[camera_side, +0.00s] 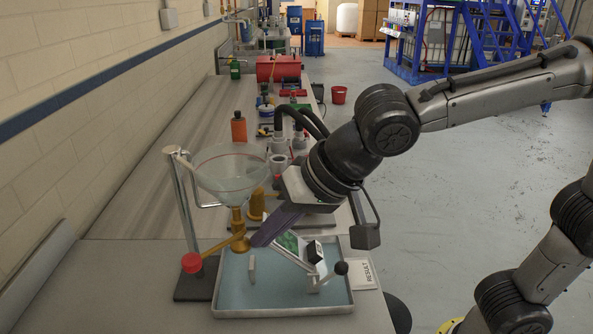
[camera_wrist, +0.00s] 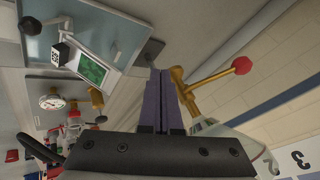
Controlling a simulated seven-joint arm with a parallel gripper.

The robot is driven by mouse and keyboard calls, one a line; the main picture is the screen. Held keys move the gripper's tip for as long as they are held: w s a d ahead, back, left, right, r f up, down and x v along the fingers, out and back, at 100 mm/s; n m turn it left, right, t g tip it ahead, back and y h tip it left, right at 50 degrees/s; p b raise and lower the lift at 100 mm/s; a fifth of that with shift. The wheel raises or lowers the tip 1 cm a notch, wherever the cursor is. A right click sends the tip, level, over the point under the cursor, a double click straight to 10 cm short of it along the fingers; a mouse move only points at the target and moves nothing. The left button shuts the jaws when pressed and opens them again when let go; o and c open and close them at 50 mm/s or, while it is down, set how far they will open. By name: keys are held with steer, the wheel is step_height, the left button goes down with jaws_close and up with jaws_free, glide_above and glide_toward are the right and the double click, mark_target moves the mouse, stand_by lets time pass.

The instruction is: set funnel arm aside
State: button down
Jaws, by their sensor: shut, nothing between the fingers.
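A clear glass funnel (camera_side: 231,172) hangs from a metal stand post (camera_side: 184,205) at the tray's left edge. A brass valve (camera_side: 238,222) is below the funnel, with a brass lever (camera_side: 222,247) ending in a red knob (camera_side: 191,262). In the wrist view, the valve (camera_wrist: 182,88), lever (camera_wrist: 212,77) and red knob (camera_wrist: 242,65) lie just right of the fingers. My gripper (camera_side: 257,242) has purple fingers, shut and empty, with tips close beside the valve. I cannot tell whether they touch it. The fingers also show in the wrist view (camera_wrist: 160,75).
A shallow tray (camera_side: 284,311) with a blue floor lies below. It holds a device with a green screen (camera_side: 288,243), a black ball-ended lever (camera_side: 341,268) and a small upright grey block (camera_side: 252,270). An orange bottle (camera_side: 239,128) and other bench items stand behind. A RESULT card (camera_side: 364,276) lies right.

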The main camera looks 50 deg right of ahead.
steer(key=w+a, duration=0.1)
steer(key=a, duration=0.7)
steer(key=shift+a, duration=0.3)
steer(key=shift+w+f, duration=0.1)
steer(key=s+f+v, duration=0.1)
steer(key=s+v, duration=0.1)
steer(key=v, duration=1)
steer(key=shift+s+a, duration=0.3)
steer(key=shift+a, duration=0.05)
